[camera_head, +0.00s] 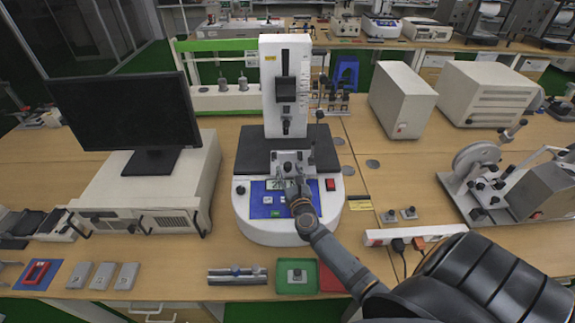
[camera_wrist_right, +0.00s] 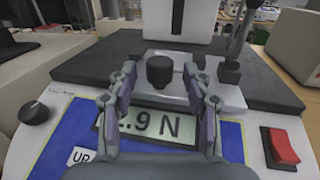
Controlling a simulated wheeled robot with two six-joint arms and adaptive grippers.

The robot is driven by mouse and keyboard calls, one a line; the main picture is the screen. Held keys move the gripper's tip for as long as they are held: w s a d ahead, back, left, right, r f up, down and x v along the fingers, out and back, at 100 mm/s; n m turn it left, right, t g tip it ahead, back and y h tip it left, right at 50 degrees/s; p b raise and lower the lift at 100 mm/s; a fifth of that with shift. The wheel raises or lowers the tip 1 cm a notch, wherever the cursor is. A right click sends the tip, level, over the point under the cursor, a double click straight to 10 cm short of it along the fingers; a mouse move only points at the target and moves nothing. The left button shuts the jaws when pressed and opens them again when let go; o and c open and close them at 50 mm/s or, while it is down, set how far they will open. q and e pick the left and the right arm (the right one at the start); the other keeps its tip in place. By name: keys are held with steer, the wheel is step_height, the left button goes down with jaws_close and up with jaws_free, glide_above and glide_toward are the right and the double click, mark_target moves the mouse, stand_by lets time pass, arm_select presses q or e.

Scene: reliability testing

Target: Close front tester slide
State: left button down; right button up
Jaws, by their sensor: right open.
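The tester (camera_head: 286,110) stands at the middle of the table, with a white column, a dark base plate and a blue front panel. A light metal slide (camera_head: 276,158) sits at the front of its plate; it also shows in the right wrist view (camera_wrist_right: 233,95). A black knob (camera_wrist_right: 160,72) stands up from the slide's middle. My right gripper (camera_head: 297,188) reaches over the front panel. In the right wrist view, its open fingers (camera_wrist_right: 161,84) lie left and right of the knob, with gaps visible. I cannot tell contact or depth. My left gripper is out of view.
A monitor (camera_head: 126,108) on a beige unit stands left. A grey machine with a wheel (camera_head: 478,165) stands right. A power strip (camera_head: 405,235) lies near my right arm. Green (camera_head: 296,276) and red trays lie in front of the tester. A red switch (camera_wrist_right: 282,147) is beside the display.

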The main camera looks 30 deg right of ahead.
mark_target(293, 159)
steer(key=shift+w+d, duration=0.25)
steer(key=shift+w, duration=0.45)
steer(key=shift+w+d+r, duration=0.1)
steer(key=shift+w+r, duration=0.05)
steer(key=shift+w, duration=0.15)
steer(key=shift+c, duration=0.2)
jaws_close()
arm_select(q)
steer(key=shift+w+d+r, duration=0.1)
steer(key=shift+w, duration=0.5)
arm_select(e)
steer(key=shift+w, duration=0.15)
